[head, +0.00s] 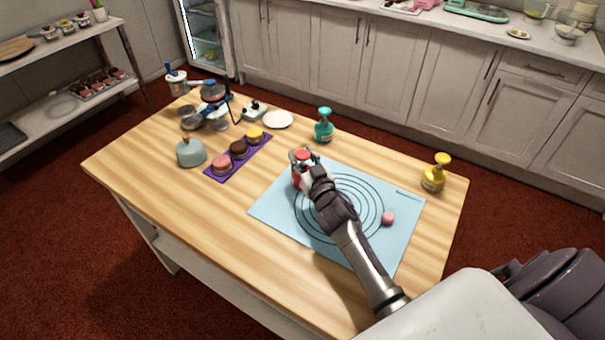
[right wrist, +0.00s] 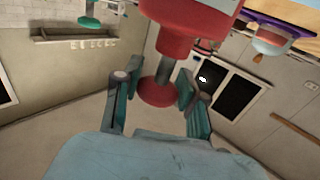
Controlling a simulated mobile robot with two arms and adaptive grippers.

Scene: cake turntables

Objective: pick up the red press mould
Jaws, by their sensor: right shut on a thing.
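The red press mould (head: 302,156) is at the far left part of the blue mat (head: 268,206) in the head view. My right gripper (head: 307,171) is shut on it. In the right wrist view the mould's wide red body (right wrist: 188,28), grey stem and round red knob show between the fingers of the right gripper (right wrist: 160,80). The fingers partly cover it in the head view, and I cannot tell whether its base touches the mat. My left gripper is not in view.
A pink ball (head: 388,218) lies at the mat's right. A teal press mould (head: 324,127) stands behind the mat, a yellow one (head: 434,174) to its right. A purple tray (head: 216,176) with cakes and a grey-blue dome (head: 191,153) stand left. The table's front left is clear.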

